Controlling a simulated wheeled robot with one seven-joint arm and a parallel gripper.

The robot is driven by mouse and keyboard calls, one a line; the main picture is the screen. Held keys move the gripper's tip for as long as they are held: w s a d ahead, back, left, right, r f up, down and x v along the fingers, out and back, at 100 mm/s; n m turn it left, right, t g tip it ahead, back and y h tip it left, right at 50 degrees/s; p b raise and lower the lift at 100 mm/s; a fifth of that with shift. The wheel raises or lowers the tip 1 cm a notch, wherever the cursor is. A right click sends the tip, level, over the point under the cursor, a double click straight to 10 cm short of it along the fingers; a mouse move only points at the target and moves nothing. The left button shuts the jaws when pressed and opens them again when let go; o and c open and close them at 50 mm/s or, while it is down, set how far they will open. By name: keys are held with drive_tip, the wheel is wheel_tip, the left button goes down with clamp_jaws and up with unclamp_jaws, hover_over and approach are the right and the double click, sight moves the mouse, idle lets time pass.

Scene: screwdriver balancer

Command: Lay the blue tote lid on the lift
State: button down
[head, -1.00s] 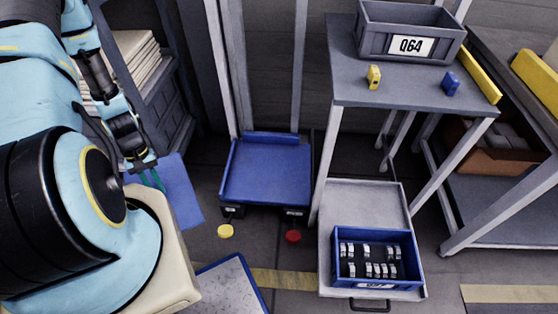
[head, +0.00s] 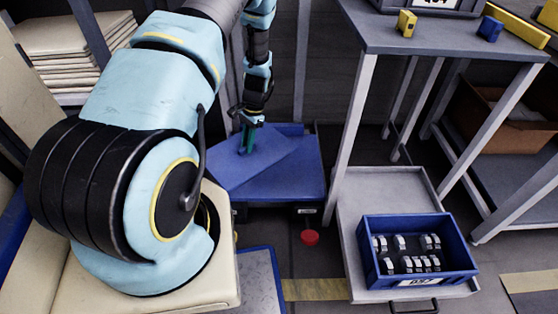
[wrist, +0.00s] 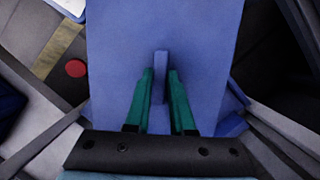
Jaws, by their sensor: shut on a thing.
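The blue tote lid (head: 232,168) is a flat blue panel with an upright grip in its middle, which shows between my fingers in the wrist view (wrist: 203,60). My gripper (head: 247,148) is shut on that grip, with green fingers on both sides of it (wrist: 160,85). The lid is over the left part of the blue lift platform (head: 300,178), turned at an angle to it. I cannot tell whether the lid touches the platform. The lid hides the platform's left part.
A red button (head: 310,237) is on the floor in front of the lift. To the right, a grey tray cart (head: 350,215) carries a blue bin (head: 420,262) with metal parts. A grey table (head: 385,35) stands behind it, with yellow and blue blocks on top.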

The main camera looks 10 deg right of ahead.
drive_tip(key=w+d+f+m+t+b, duration=0.2)
drive_tip(key=w+d+f+m+b, duration=0.3)
drive_tip(key=d+f+m+b, duration=0.5)
drive_tip(key=shift+d+f+n+b, duration=0.25)
drive_tip(key=shift+f+n+b, duration=0.1)
drive_tip(key=shift+f+b, duration=0.8)
drive_tip(key=shift+d+f+n+b, duration=0.3)
drive_tip(key=shift+f+b, duration=0.7)
drive_tip(key=shift+b, duration=0.3)
drive_tip(key=shift+d+f+n+b, duration=0.2)
drive_tip(key=shift+f+n+b, duration=0.15)
drive_tip(key=shift+f+b, duration=0.8)
drive_tip(key=shift+r, duration=0.1)
drive_tip(key=c, duration=0.7)
unclamp_jaws()
drive_tip(key=shift+r, duration=0.1)
drive_tip(key=p+v, duration=0.3)
drive_tip(key=v, duration=0.7)
drive_tip(key=shift+s+d+r, duration=0.15)
drive_tip(key=shift+d+r, duration=0.05)
drive_tip(key=shift+r, duration=0.05)
